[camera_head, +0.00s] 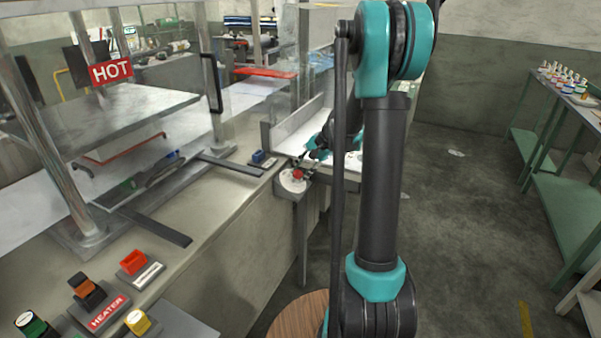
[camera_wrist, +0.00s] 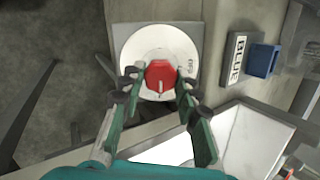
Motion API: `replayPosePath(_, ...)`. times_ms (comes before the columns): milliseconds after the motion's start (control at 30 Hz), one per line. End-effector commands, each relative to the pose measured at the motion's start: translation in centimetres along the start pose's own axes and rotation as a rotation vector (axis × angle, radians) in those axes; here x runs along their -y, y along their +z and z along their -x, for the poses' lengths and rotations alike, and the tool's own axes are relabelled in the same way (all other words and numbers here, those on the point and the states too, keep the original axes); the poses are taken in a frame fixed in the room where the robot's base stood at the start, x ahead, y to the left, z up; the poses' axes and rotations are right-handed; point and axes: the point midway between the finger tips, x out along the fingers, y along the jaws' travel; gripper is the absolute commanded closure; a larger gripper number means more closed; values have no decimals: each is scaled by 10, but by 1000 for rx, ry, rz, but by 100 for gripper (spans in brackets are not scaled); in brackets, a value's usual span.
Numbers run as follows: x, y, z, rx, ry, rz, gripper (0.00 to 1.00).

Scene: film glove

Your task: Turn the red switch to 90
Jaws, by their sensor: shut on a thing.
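The red switch (camera_wrist: 161,76) is a red knob with a pale pointer line, set on a round white dial (camera_wrist: 137,47) on a grey plate. In the wrist view its pointer line faces the bottom of the picture, toward my gripper. My gripper (camera_wrist: 161,78) has one finger on each side of the knob and is shut on it. In the head view the red switch (camera_head: 297,174) is small, at the corner of the bench, with my gripper (camera_head: 303,165) at it. Most dial markings are too small to read.
A blue switch (camera_wrist: 263,60) with a "BLUE" label sits right of the dial in the wrist view. In the head view, a glass-fronted machine with a HOT sign (camera_head: 111,70) stands left. Heater (camera_head: 104,312) and other coloured switches line the near bench. Open floor lies right.

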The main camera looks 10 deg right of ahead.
Motion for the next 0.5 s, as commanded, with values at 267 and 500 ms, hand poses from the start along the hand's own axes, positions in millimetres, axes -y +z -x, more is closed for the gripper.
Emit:
replayPosePath(267,0,0,0,-1,-1,-10,97)
replayPosePath(500,0,0,0,-1,-1,-9,60)
